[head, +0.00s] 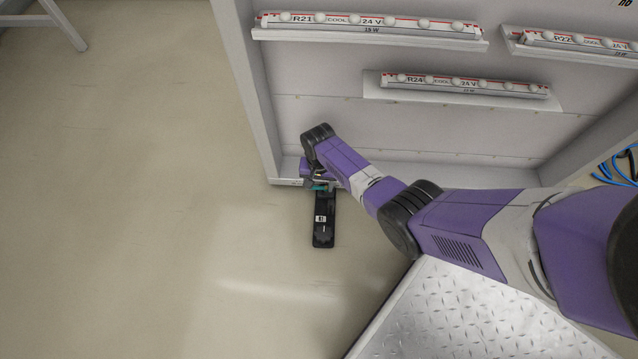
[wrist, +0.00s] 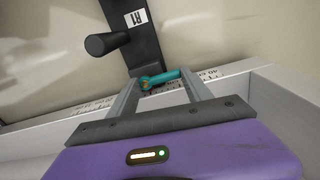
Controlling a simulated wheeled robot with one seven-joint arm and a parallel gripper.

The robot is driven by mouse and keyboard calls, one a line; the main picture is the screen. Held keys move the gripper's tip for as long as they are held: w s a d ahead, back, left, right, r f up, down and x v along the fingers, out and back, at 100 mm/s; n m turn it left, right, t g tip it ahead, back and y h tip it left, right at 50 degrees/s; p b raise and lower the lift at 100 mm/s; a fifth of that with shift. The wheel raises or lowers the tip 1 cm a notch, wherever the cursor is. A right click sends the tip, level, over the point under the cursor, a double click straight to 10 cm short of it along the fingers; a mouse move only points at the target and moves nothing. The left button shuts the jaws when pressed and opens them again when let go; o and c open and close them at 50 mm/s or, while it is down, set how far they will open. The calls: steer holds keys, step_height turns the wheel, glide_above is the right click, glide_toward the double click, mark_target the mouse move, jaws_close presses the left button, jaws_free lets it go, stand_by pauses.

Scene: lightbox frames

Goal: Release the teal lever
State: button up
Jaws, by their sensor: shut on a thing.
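The teal lever (wrist: 163,77) lies between the two fingertips of my gripper (wrist: 157,84) in the wrist view. The fingers are shut on it, one at each end of the visible lever. The lever sits at the end of a black plate (wrist: 146,50) with a white label and a black knob (wrist: 108,43). In the head view, the black plate (head: 323,232) extends over the floor from the frame's lower left corner.
A pale lightbox frame (head: 245,85) stands to the right, holding LED bars such as the upper left one (head: 365,23). Its lower rail (wrist: 245,82) runs close by my fingers. Blue cables (head: 620,168) lie at far right. Open floor (head: 130,200) spreads to the left.

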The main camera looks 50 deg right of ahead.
steer(key=n, duration=0.1)
steer(key=n+p, duration=0.1)
steer(key=n, duration=0.1)
steer(key=n+p, duration=0.1)
steer(key=shift+s+a+r+n, duration=0.1)
steer(key=shift+s+a+n, duration=0.2)
steer(key=shift+s+a, duration=0.1)
steer(key=n, duration=0.2)
steer(key=n+p, duration=0.1)
steer(key=n, duration=0.1)
steer(key=shift+s, duration=0.4)
steer(key=o, duration=1.4)
steer(key=shift+c, duration=0.2)
